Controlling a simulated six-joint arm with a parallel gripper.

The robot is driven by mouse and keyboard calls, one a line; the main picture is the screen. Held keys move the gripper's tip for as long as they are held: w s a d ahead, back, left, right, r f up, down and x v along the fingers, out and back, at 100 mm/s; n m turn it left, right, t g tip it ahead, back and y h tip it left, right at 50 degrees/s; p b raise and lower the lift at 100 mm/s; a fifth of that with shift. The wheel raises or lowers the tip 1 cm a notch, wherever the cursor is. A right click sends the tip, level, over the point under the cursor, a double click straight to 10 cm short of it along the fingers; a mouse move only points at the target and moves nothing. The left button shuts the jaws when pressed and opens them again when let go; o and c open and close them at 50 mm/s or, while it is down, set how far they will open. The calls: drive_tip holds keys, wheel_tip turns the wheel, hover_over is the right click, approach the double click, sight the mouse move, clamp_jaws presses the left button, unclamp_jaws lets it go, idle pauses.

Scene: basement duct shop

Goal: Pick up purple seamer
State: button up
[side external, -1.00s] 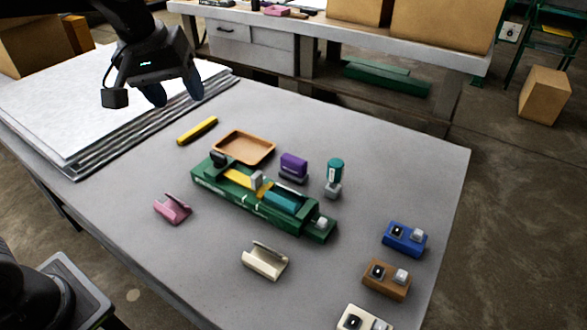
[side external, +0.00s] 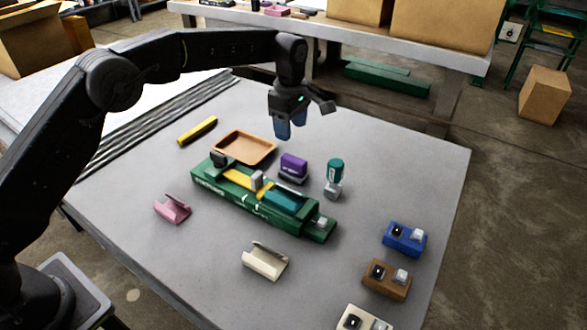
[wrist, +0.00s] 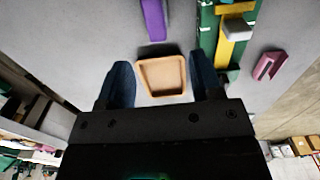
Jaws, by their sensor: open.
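The purple seamer (side external: 293,166) is a small block with a purple top on a dark grey base. It stands on the grey table behind the green machine (side external: 250,197). In the wrist view its purple top (wrist: 154,19) shows at the upper edge, partly cut off. My gripper (side external: 290,133) hangs above and a little behind the seamer in the side view, pointing down. Its two blue fingers (wrist: 159,85) are apart in the wrist view, with nothing between them but the tan tray seen below.
The tan tray (side external: 268,158) lies left of the seamer, and a teal-topped tool (side external: 335,172) stands to its right. A yellow bar (side external: 197,130), a pink bracket (side external: 173,208), a cream bracket (side external: 265,261) and a blue switch box (side external: 405,238) lie around. The table's right back area is clear.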

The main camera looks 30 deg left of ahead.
sight(294, 158)
wheel_tip(294, 158, down, 8)
drive_tip(key=shift+r, duration=0.2)
drive_tip(key=shift+w+d+f, duration=0.1)
drive_tip(key=shift+w+f, duration=0.1)
drive_tip(key=shift+f, duration=1.1)
drive_tip(key=shift+w+d+f, duration=0.1)
drive_tip(key=shift+w+f, duration=0.05)
drive_tip(key=shift+f, duration=1.15)
drive_tip(key=shift+c, duration=0.3)
drive_tip(key=c, duration=1)
